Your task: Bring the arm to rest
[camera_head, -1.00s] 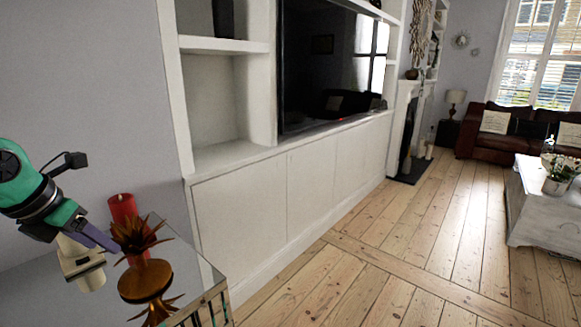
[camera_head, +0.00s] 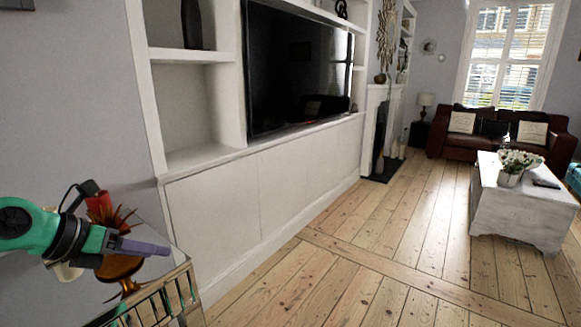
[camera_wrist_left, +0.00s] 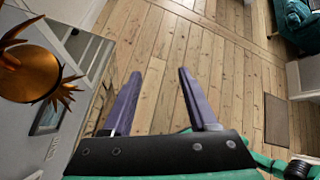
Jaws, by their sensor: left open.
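My left arm comes in from the left in the head view. Its gripper (camera_head: 160,249) points right, in front of a gold spiky-leaved ornament (camera_head: 118,268), and partly hides it. In the left wrist view the two purple fingers (camera_wrist_left: 160,73) stand apart with only floor between them, so the gripper is open and empty. The ornament shows there at the left (camera_wrist_left: 28,75), beside the gripper. My right gripper is in neither view.
A red candle (camera_head: 99,206) and a pale object (camera_head: 68,271) stand near the ornament, partly hidden by my arm. The mirrored side table (camera_head: 158,297) is below. A white cabinet (camera_head: 215,205) runs along the wall. Floorboards (camera_head: 350,270) are clear to the right.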

